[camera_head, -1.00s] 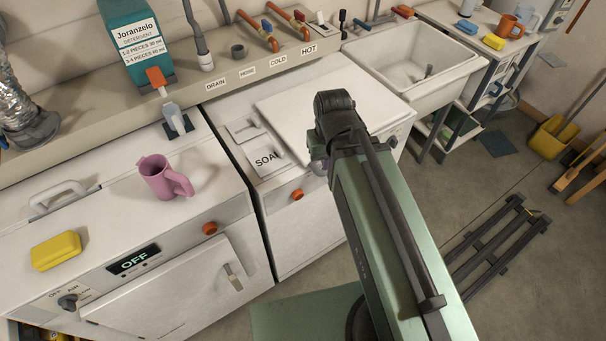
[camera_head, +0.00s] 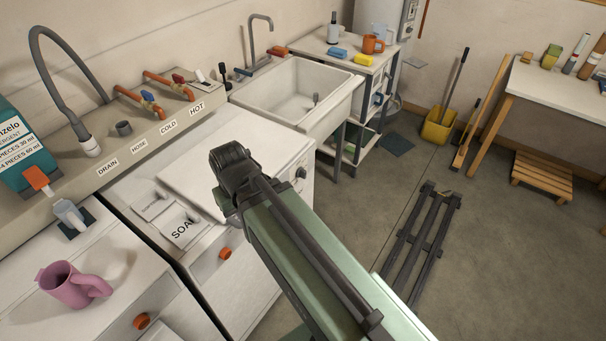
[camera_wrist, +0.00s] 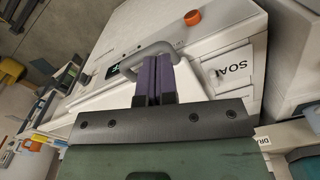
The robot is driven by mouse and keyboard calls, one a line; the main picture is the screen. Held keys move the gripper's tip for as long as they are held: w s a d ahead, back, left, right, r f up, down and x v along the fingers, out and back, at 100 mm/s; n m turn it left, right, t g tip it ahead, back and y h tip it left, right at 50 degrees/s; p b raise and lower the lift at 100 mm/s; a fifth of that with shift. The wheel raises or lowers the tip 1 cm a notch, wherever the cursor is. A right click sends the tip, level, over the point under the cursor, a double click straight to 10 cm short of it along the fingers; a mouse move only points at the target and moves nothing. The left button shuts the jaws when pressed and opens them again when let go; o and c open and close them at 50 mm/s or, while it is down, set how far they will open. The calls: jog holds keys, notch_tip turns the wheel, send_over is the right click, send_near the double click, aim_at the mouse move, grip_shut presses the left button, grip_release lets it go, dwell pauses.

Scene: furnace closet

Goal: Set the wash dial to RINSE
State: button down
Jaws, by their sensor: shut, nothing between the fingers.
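The white washing machine (camera_head: 215,255) stands in the middle of the head view, with a SOAP label on its top. A small dark dial (camera_head: 301,172) shows at the far right of its front, partly beside my arm. Its setting is too small to read. My gripper's purple fingers (camera_wrist: 155,80) are together and empty in the wrist view. They overlap a grey bar handle (camera_wrist: 150,52) on the white machine; I cannot tell if they touch it. A small green-lit display (camera_wrist: 114,72) sits next to the handle. My arm hides the fingers in the head view.
An orange knob (camera_head: 225,253) is on the machine's front. A pink mug (camera_head: 72,286) stands on the left machine. A white sink (camera_head: 290,92) and a shelf cart are behind to the right. A dark slatted rack (camera_head: 425,240) lies on otherwise mostly open floor.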

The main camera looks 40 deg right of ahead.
jog(key=c, duration=1.8)
grip_release()
jog(key=o, duration=0.7)
jog(key=d+f+m+b, duration=0.3)
jog(key=d+f+b, duration=0.7)
jog(key=f+b, duration=0.4)
jog(key=shift+w+d+f+y+b, duration=0.15)
jog(key=shift+d+f+y+b, duration=0.15)
jog(key=n+t+y+b, duration=0.65)
jog(key=t+b, duration=1.05)
jog(key=b, duration=0.6)
send_near(306, 171)
jog(key=shift+n+h, duration=0.35)
jog(key=x, duration=0.9)
jog(key=shift+a, duration=0.25)
grip_shut()
